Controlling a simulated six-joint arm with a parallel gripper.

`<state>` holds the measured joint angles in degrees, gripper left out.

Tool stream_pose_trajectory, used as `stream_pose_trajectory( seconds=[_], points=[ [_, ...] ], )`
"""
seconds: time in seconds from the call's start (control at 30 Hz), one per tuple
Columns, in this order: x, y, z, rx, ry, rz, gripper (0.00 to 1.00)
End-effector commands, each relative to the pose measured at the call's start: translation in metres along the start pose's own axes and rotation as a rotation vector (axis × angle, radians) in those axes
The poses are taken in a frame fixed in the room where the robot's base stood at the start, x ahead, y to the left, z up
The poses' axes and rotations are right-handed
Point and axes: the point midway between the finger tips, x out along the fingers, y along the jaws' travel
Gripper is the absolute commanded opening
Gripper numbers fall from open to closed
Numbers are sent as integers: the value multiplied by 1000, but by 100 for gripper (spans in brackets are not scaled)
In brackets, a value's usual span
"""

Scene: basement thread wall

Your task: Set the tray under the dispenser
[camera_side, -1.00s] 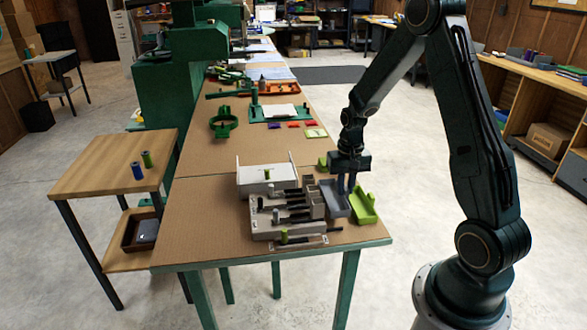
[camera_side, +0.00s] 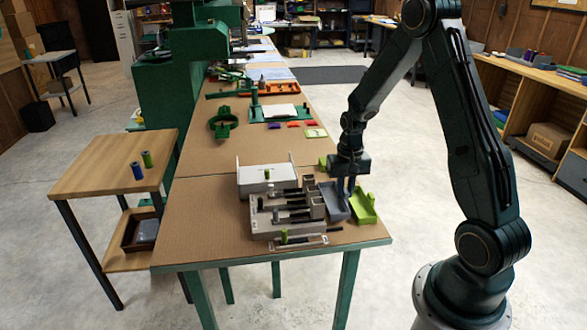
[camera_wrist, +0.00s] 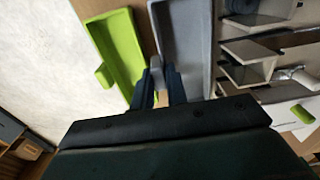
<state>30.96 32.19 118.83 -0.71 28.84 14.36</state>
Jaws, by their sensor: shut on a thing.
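A blue-grey tray (camera_side: 333,203) lies at the right side of the near table, beside a grey slotted unit (camera_side: 268,222) that looks like the dispenser. It also shows in the wrist view (camera_wrist: 186,45), with a small grip tab on its left side. My gripper (camera_side: 346,190) is shut on that tab, at the tray's side next to a lime-green tray (camera_side: 364,212). In the wrist view my fingers (camera_wrist: 160,88) sit between the two trays. The fingers partly hide the tab. I cannot tell whether the tray touches the table.
The lime-green tray (camera_wrist: 116,45) lies close on the other side of my fingers, near the table's right edge. A white box (camera_side: 262,180) stands behind the slotted unit. The table's left part (camera_side: 200,220) is clear. A wooden side table (camera_side: 105,170) holds small cylinders.

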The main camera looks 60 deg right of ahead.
Motion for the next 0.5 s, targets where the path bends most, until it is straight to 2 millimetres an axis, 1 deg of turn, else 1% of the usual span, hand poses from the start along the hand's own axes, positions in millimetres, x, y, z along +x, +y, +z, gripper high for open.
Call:
stream_pose_trajectory(
  seconds=[0.5],
  points=[
    [15,0,0,0,-1,0,0]
  ],
)
